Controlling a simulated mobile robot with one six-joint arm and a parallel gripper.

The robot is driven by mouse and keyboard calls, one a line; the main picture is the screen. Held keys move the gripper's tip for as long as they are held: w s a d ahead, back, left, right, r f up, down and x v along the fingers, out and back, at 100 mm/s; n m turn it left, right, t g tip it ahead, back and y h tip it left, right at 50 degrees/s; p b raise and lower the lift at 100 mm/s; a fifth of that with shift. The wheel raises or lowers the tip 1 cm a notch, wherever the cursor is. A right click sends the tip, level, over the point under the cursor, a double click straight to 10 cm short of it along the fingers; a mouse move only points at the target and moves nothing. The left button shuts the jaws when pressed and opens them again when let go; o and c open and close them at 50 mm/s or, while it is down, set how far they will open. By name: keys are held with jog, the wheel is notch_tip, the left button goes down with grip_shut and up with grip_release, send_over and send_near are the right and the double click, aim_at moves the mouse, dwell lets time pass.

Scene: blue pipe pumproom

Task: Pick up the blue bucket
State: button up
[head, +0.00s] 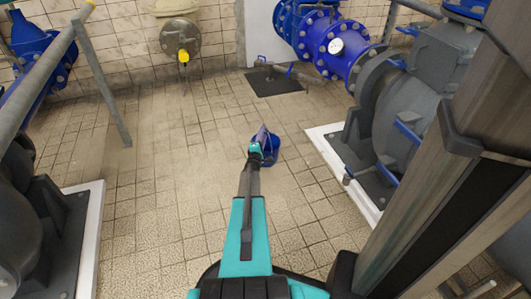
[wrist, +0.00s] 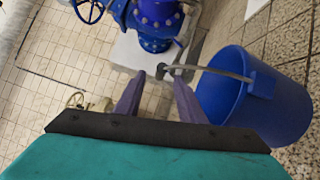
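The blue bucket (head: 271,152) is on the tiled floor in the middle of the head view, partly hidden behind my gripper (head: 262,136). In the wrist view the bucket (wrist: 270,105) is at the right, beside the right finger, with its grey handle (wrist: 215,73) reaching left from the rim. My gripper (wrist: 159,78) shows two purple fingers, apart, with a gap between them. The handle's left end shows near and between the fingertips. I cannot tell whether it touches them. No bucket part is clamped.
Grey pumps on white plinths stand at the left (head: 90,240) and right (head: 330,165). A grey railing (head: 100,75) is at the left. Blue pipework (head: 320,45) is at the back right. A dark floor plate (head: 274,82) lies beyond the bucket. The tiled floor left of the bucket is clear.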

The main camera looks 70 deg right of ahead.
jog(key=shift+d, duration=0.1)
jog(key=d, duration=0.1)
jog(key=d+b, duration=0.2)
jog(key=shift+w+d, duration=0.25)
jog(key=shift+d, duration=0.05)
jog(key=shift+d+r+b, duration=0.2)
jog(key=shift+d+b, duration=0.25)
jog(key=shift+d, duration=0.25)
grip_shut()
